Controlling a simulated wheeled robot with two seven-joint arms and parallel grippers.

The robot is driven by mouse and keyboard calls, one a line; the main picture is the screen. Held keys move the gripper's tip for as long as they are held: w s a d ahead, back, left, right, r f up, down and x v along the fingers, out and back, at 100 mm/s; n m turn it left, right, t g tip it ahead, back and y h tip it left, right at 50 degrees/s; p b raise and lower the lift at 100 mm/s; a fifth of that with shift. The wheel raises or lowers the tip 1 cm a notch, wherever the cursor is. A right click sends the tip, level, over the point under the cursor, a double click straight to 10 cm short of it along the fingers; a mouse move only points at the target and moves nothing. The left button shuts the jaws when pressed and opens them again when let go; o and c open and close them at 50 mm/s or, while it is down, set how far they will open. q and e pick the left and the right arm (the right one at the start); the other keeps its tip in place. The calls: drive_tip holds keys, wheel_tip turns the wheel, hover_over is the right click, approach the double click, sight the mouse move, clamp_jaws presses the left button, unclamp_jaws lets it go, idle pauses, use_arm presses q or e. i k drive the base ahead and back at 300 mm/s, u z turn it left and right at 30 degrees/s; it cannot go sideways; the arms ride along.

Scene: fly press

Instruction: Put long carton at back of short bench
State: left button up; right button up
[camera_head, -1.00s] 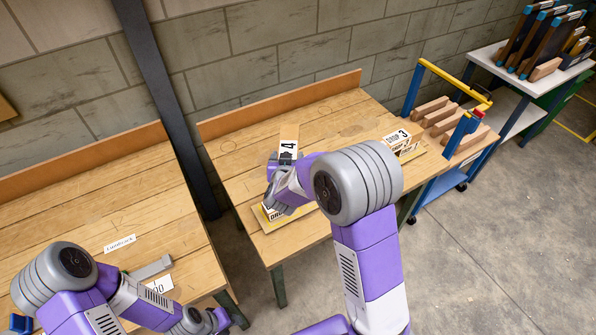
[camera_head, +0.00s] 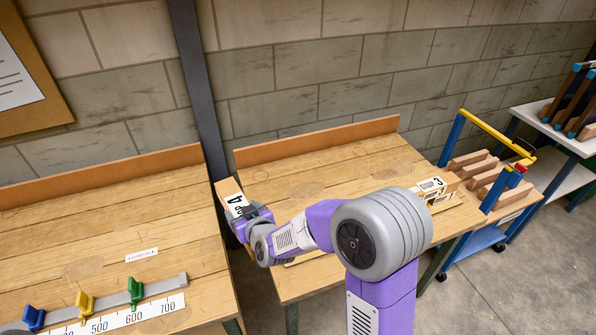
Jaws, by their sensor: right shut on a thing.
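My right arm hides part of the bench's front. My left gripper is not in view.
A blue-and-yellow rack (camera_head: 492,170) stands right.

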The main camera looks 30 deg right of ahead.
sight(304, 192)
drive_tip(key=u, duration=2.95)
drive_tip(key=k, duration=2.3)
drive_tip(key=z, duration=1.65)
drive_tip(key=i, duration=0.45)
